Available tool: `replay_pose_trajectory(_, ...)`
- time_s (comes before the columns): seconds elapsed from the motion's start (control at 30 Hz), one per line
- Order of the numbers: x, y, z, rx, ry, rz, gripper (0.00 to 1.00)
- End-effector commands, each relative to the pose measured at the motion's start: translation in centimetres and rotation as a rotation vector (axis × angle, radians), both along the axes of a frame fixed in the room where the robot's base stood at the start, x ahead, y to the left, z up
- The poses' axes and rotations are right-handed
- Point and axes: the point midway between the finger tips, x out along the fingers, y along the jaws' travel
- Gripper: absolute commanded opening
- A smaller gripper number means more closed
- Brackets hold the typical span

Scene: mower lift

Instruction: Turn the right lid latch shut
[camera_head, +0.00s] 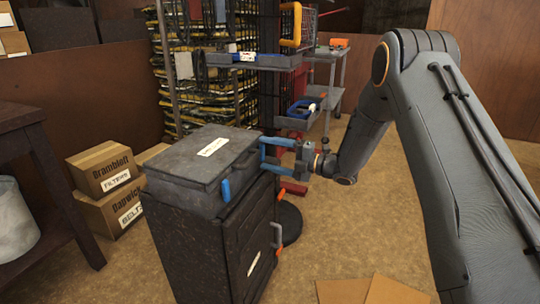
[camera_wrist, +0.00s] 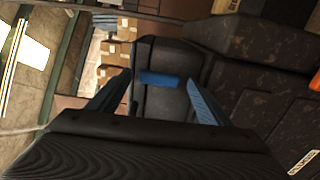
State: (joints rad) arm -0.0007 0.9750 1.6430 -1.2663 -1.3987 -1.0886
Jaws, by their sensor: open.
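A dark cabinet-like case (camera_head: 188,235) with a lid (camera_head: 192,160) stands in the middle of the head view. The lid lies down on it. One blue latch (camera_head: 226,190) hangs upright at the lid's front edge. My gripper (camera_head: 263,152) is at the lid's right end, its blue fingers apart and pointing left. It hides that corner in the head view. In the wrist view, a blue latch (camera_wrist: 159,79) lies between the open fingers (camera_wrist: 158,78) in the picture. I cannot tell whether they touch it or which latch it is.
A grey handle (camera_head: 277,235) with orange ends stands out from the case's front. Cardboard boxes (camera_head: 104,168) are to the left, beside a dark table (camera_head: 25,118). A rack with trays (camera_head: 255,60) stands behind. Two flat cardboard sheets (camera_head: 345,291) lie on the floor at the front.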

Motion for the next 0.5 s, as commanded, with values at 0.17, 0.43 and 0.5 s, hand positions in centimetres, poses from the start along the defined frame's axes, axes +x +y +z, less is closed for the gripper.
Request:
replay_pose_trajectory(0.17, -0.1, -0.5, 0.0, 0.000, 0.000, -0.002, 0.72)
replay_pose_trajectory(0.43, -1.5, -4.6, 0.1, -0.001, 0.000, -0.004, 0.72)
replay_pose_trajectory(0.5, -1.9, -5.5, 0.1, 0.001, 0.000, -0.003, 0.72)
